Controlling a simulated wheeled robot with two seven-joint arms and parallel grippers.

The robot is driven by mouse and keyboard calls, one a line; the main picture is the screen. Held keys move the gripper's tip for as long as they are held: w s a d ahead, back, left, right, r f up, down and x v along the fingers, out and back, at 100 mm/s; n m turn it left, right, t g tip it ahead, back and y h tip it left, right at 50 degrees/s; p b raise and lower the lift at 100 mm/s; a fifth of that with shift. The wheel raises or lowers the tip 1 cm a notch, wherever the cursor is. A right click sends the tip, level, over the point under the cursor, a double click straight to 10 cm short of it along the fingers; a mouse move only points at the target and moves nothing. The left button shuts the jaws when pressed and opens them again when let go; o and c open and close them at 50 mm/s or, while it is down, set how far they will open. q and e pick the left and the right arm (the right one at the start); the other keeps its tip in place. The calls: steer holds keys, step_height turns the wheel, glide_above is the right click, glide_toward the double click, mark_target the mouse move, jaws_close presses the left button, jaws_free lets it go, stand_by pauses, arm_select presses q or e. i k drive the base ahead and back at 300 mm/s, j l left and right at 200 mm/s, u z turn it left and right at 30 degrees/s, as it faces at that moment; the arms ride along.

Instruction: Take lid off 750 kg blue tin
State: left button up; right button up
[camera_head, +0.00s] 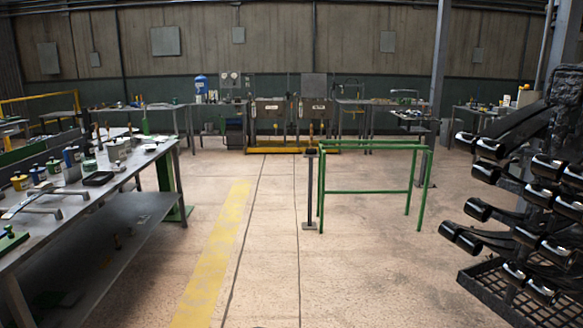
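Several small tins stand in a row on the metal workbench (135,168) at the left. The tins are too small for me to read any 750 kg marking. I cannot tell which tin bears it, or make out its lid clearly. Neither of my grippers is in view.
A dark tray (98,179) and metal tools lie on the workbench. A black rack with shiny cylinders (480,209) stands close on the right. A green rail frame (370,191) stands mid-floor. The floor around the yellow stripe (215,250) is clear.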

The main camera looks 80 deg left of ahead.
mark_target(38, 169)
steer(key=u, duration=1.4)
steer(key=j+u, duration=0.15)
steer(key=u, duration=0.25)
steer(key=j+u, duration=0.1)
steer(key=u, duration=0.3)
steer(key=i+j+u, duration=0.1)
steer(key=u, duration=0.3)
steer(key=j+u, duration=0.15)
steer(key=u, duration=0.25)
steer(key=i+j+u, duration=0.2)
steer(key=u, duration=0.15)
steer(key=i+j+u, duration=0.15)
steer(key=i+u, duration=0.4)
steer(key=u, duration=0.2)
steer(key=i+u, duration=0.25)
steer(key=i, duration=0.8)
steer(key=i+l+u, duration=0.3)
steer(key=l+u, duration=0.2)
steer(key=l, duration=1.55)
steer(key=l+u, duration=0.5)
steer(key=l, duration=1.5)
steer(key=k, duration=0.05)
